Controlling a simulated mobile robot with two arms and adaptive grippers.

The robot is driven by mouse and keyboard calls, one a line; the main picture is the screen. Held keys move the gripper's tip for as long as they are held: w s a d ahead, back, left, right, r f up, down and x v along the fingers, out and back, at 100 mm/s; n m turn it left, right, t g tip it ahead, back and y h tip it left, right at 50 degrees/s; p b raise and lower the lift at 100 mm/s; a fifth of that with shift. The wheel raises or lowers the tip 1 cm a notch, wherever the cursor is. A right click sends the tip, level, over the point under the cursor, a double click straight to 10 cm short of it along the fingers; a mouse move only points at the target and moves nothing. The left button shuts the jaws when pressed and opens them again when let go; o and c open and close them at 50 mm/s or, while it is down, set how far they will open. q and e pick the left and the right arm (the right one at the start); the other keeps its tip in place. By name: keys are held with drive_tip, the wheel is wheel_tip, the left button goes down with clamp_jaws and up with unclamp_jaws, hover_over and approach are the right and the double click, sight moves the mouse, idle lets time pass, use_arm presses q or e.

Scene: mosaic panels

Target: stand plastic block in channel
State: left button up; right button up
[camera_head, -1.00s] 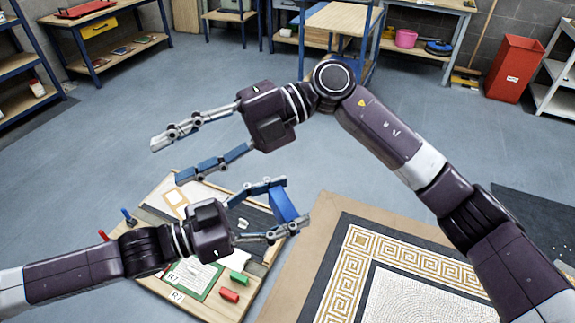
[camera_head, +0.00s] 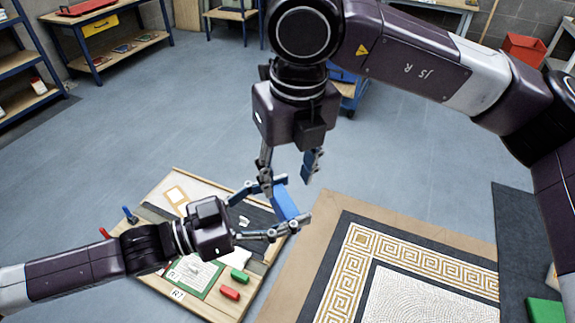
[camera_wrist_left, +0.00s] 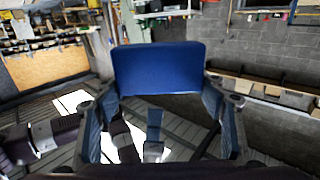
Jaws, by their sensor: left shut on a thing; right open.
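A blue plastic block (camera_head: 286,204) is gripped between the fingers of my left gripper (camera_head: 291,201), above the right edge of the wooden work board. In the left wrist view the blue block (camera_wrist_left: 158,68) spans between the two fingertips of my left gripper (camera_wrist_left: 159,92). My right gripper (camera_head: 287,182) is open and points down, with its fingertips just above the blue block in the picture. I cannot tell whether they touch it. I cannot make out the channel for certain.
The wooden board (camera_head: 160,182) carries a red piece (camera_head: 230,293), a green piece (camera_head: 240,276) and a sheet in a green frame. A mosaic panel (camera_head: 348,270) with a patterned border lies to the right. A green block (camera_head: 544,311) is at the lower right.

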sight(285, 202)
drive_tip(key=f, duration=0.3)
drive_tip(key=w+f, duration=0.1)
drive_tip(key=f, duration=0.5)
drive_tip(key=shift+w+a+f, duration=0.15)
drive_tip(key=shift+a, duration=0.2)
clamp_jaws()
use_arm(q)
drive_tip(key=o, duration=1.2)
drive_tip(key=shift+o, duration=0.2)
